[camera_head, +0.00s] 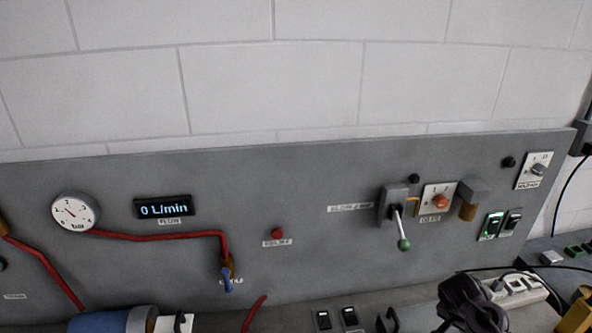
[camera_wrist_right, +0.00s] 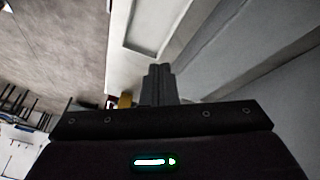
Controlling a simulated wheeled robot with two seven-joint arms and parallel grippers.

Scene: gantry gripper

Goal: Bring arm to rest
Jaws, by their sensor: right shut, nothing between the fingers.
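My right gripper (camera_wrist_right: 157,84) shows in the right wrist view. Its dark fingers are together, with nothing held between them. Beyond the fingertips are a pale panel and a grey surface, seen at a slant; the fingers appear apart from them. In the head view a dark, jointed shape (camera_head: 470,303) stands at the lower right, and I cannot tell whether it is part of my right arm. My left gripper is in neither view.
A grey panel (camera_head: 320,240) spans the head view, with a gauge (camera_head: 75,211), a "0 L/min" display (camera_head: 163,207), red pipes, a green-tipped lever (camera_head: 403,243) and switches. A white power strip (camera_head: 518,290) lies at right. Open floor (camera_wrist_right: 55,45) shows in the wrist view.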

